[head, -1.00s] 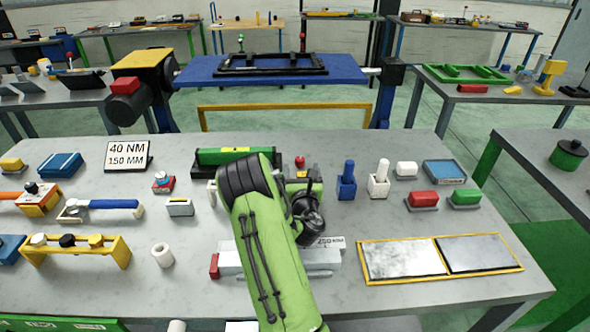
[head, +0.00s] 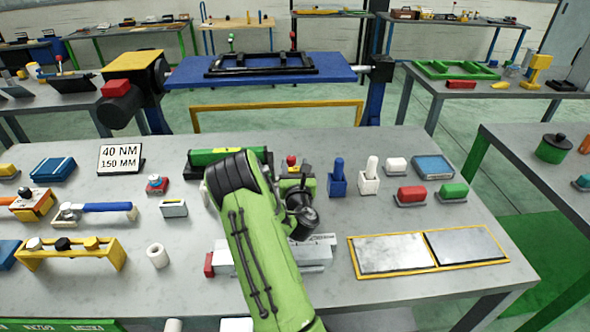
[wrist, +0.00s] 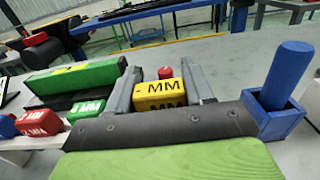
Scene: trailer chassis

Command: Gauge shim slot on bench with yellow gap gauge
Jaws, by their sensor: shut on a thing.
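The yellow gap gauge (wrist: 158,95), a block with black "MM" lettering, sits between the two grey fingers of my gripper (wrist: 160,88) in the wrist view. The gripper is shut on it. In the head view my green arm hides most of the gripper and gauge. A long green-and-black fixture (wrist: 72,80) stands left of the fingers in the wrist view; it also shows behind my arm in the head view (head: 215,156). I cannot make out the shim slot itself.
A blue holder with a blue handle (head: 338,180) stands right of my gripper, with a white one (head: 369,178) beside it. A yellow-framed tray (head: 428,254) lies front right. A "40 NM 150 MM" sign (head: 120,158) stands on the left.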

